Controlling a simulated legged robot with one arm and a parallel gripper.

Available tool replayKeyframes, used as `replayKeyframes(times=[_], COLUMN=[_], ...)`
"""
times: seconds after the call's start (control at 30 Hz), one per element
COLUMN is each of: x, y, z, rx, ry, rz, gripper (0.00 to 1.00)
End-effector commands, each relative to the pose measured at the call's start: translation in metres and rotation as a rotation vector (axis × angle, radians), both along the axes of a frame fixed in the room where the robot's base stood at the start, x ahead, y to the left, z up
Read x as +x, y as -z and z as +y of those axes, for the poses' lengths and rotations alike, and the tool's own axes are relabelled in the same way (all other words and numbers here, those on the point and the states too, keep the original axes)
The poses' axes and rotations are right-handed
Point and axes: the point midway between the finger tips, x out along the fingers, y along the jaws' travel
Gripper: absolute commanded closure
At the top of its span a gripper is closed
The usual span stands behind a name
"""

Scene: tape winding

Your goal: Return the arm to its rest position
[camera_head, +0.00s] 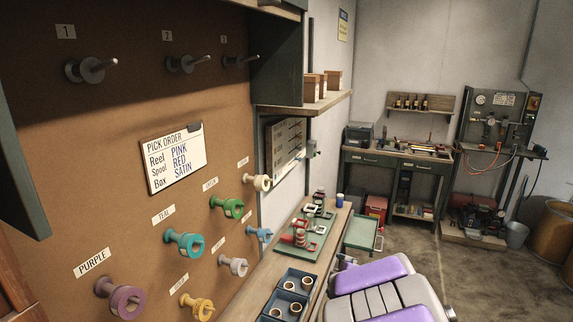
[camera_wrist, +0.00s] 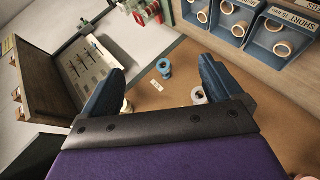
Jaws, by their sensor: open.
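My gripper (camera_wrist: 162,66) shows in the wrist view with its two blue fingers spread wide. It is open, and nothing is held between the fingers. The brown spool board (camera_wrist: 182,54) lies beyond the fingers, with a blue spool (camera_wrist: 164,68) seen in the gap. A pale spool (camera_wrist: 198,96) is partly hidden beside the right finger. In the head view my purple and grey arm (camera_head: 375,272) shows at the bottom, right of the bench; the gripper's fingers cannot be made out there.
The board carries teal (camera_head: 185,242), green (camera_head: 228,207) and purple (camera_head: 121,299) spools, and a pick order card (camera_head: 174,158). A narrow bench (camera_head: 262,281) with blue bins (camera_head: 287,304) stands beside it. A workbench (camera_head: 385,157) stands at the back.

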Motion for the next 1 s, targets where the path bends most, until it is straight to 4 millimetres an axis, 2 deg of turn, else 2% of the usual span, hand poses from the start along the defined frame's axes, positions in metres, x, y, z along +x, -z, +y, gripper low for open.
replayKeyframes(times=[0.03,0.17,0.2,0.3,0.43,0.57,0.7,0.8,0.9,1.0], x=[-0.009,-0.046,-0.060,-0.101,-0.163,-0.231,-0.309,-0.360,-0.399,-0.426], y=[-0.012,-0.026,-0.028,-0.031,-0.029,-0.022,-0.016,-0.014,-0.016,-0.018], z=[-0.017,-0.061,-0.072,-0.092,-0.101,-0.093,-0.068,-0.044,-0.024,-0.011], rx=[0.006,0.046,0.066,0.121,0.208,0.297,0.384,0.423,0.446,0.451], ry=[0.091,0.344,0.419,0.594,0.801,0.974,1.121,1.191,1.234,1.256], rz=[0.015,0.094,0.125,0.203,0.332,0.491,0.694,0.839,0.956,1.041], gripper=[0.07,0.07,0.07,0.07,0.07,0.07,0.07,0.07,0.07,0.07])
